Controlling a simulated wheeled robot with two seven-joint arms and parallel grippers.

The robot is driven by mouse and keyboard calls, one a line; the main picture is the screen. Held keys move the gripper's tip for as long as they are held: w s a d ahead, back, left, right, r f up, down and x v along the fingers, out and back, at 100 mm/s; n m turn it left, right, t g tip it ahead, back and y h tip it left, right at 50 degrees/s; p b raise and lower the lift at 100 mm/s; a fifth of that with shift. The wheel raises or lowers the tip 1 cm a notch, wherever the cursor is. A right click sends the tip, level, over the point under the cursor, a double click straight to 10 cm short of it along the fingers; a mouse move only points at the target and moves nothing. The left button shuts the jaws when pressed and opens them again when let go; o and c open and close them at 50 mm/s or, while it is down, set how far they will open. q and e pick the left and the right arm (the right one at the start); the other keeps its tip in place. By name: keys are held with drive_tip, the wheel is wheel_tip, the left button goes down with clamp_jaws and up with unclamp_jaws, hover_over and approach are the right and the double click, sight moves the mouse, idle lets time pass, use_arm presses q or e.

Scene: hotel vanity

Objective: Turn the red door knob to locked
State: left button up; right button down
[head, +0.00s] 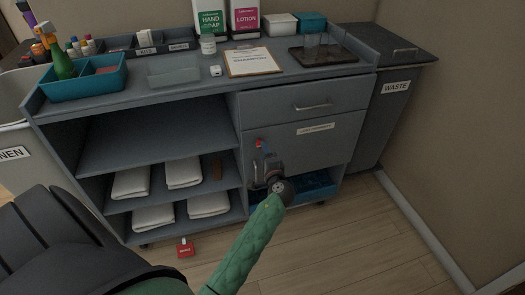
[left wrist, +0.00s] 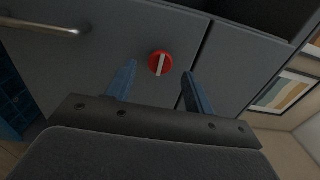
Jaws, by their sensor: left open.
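The red door knob (head: 259,142) is on the front of the grey cabinet (head: 330,148), left of the lower door's label. In the left wrist view the red knob (left wrist: 156,68) is round with a white bar, which stands nearly upright in that picture. My left gripper (head: 263,158) is at the knob, pointing at the cabinet front. In the wrist view its two blue fingers (left wrist: 158,78) are open, one on each side of the knob with gaps between. The fingers' depth relative to the knob is hard to tell. My right gripper is not in view.
A drawer handle (head: 313,106) is above the door. Open shelves with folded white towels (head: 184,172) are on the left. A waste cabinet (head: 396,85) stands at the right. A red tag (head: 185,249) lies on the floor. The counter holds bottles, a clipboard and trays.

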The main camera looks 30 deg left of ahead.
use_arm(q)
drive_tip(key=v, duration=0.5)
drive_tip(key=shift+b, duration=0.3)
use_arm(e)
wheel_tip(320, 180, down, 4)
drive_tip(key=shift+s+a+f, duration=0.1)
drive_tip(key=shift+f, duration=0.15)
use_arm(q)
drive_tip(key=shift+w, duration=0.1)
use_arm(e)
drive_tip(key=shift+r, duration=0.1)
